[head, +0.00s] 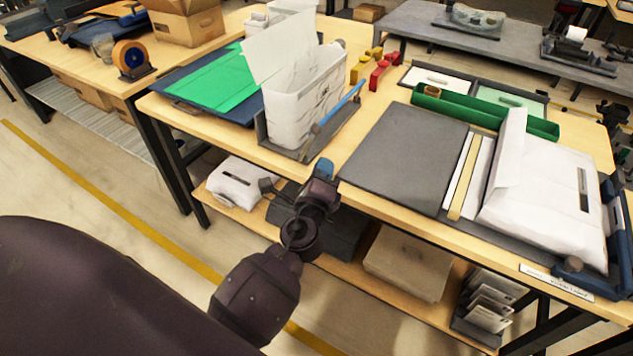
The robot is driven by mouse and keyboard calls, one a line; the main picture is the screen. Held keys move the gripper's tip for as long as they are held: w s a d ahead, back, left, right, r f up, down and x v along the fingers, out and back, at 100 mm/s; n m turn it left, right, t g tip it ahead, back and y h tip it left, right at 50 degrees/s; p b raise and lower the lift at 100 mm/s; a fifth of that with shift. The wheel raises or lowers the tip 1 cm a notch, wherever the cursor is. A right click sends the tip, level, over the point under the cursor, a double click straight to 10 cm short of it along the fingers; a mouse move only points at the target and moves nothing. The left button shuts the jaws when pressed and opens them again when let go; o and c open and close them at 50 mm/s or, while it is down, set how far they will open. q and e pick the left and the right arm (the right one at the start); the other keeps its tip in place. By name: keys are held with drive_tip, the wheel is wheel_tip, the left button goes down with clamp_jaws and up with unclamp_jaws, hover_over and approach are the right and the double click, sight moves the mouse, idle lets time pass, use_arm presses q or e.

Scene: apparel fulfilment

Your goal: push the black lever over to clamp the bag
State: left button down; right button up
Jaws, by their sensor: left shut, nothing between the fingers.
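A white bag (305,95) stands open and upright in a dark grey holder (268,135) near the table's front edge. A blue bar (342,105) slants along the bag's right side. I cannot clearly make out a black lever on this holder. My left gripper (322,172) is shut and empty at the table's front edge, just in front of the holder and apart from the bag. My right gripper is not in view.
A grey mat (405,150) lies right of the holder, and green sheets (210,82) lie left of it. Red and yellow pieces (378,74) and a green tray (485,112) are behind. The lower shelf holds a packed white bag (238,182) and a box (408,262).

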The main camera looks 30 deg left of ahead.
use_arm(q)
drive_tip(key=w+a+r+p, duration=0.1)
drive_tip(key=w+a+r, duration=0.1)
drive_tip(key=w+a, duration=0.2)
drive_tip(key=shift+w, duration=0.2)
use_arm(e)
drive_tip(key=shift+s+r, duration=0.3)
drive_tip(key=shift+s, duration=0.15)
